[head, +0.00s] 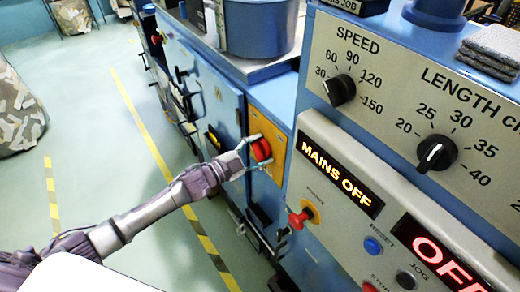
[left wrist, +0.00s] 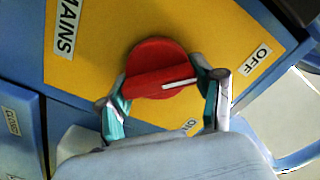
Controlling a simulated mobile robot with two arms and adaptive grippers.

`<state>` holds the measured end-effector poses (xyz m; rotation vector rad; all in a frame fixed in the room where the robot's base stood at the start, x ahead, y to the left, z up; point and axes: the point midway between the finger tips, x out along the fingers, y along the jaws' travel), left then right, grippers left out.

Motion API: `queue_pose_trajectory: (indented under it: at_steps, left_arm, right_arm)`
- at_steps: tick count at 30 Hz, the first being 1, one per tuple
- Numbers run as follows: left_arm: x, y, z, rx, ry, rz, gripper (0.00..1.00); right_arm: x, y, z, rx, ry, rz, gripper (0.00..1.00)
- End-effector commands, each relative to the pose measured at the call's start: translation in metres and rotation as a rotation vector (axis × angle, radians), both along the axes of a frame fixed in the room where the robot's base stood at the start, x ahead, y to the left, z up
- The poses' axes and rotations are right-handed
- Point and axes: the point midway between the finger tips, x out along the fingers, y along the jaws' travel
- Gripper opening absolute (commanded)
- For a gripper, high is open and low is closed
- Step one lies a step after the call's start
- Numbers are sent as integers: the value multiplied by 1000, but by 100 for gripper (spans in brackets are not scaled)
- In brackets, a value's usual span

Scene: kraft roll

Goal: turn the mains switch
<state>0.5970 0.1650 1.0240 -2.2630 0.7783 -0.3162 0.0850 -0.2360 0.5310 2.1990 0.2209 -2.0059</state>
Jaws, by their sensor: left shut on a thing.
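The mains switch is a red rotary knob (head: 261,150) on a yellow plate (head: 268,128) on the side of the blue machine. In the left wrist view the knob (left wrist: 156,68) has a white pointer line aimed toward the OFF label (left wrist: 257,60). An ON label (left wrist: 189,126) sits lower on the plate, partly hidden by my gripper. My left gripper (head: 254,157) is shut on the knob, one finger on each side. The display (head: 342,177) reads MAINS OFF. My right gripper is not in view.
The machine panel at right carries a SPEED dial (head: 340,90), a LENGTH dial (head: 436,153), a red stop button (head: 299,218), a blue RESET button (head: 373,246) and a lit OFF display (head: 440,255). Open floor with yellow marking lines (head: 145,130) lies at left.

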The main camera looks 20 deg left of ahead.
Motion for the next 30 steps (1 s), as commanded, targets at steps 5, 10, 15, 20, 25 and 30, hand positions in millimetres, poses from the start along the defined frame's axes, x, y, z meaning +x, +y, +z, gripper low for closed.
queue_pose_trajectory:
  at_steps: [5, 10, 15, 20, 25, 30]
  left_arm:
    - [0, 0, -1, -3, 5, 1, 32]
    - [0, 0, -1, -3, 5, 1, 85]
    - [0, 0, -1, -1, 3, 0, 92]
    - [0, 0, 0, -1, 2, 1, 92]
    - [-9, 7, -1, -1, 4, 1, 92]
    - [-35, 27, -3, 2, 7, 1, 92]
  right_arm:
    - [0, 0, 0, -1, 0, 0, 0]
    - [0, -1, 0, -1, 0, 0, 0]
    - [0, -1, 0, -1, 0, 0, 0]
    - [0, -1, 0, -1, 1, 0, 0]
    - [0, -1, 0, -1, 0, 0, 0]
    - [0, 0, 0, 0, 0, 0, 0]
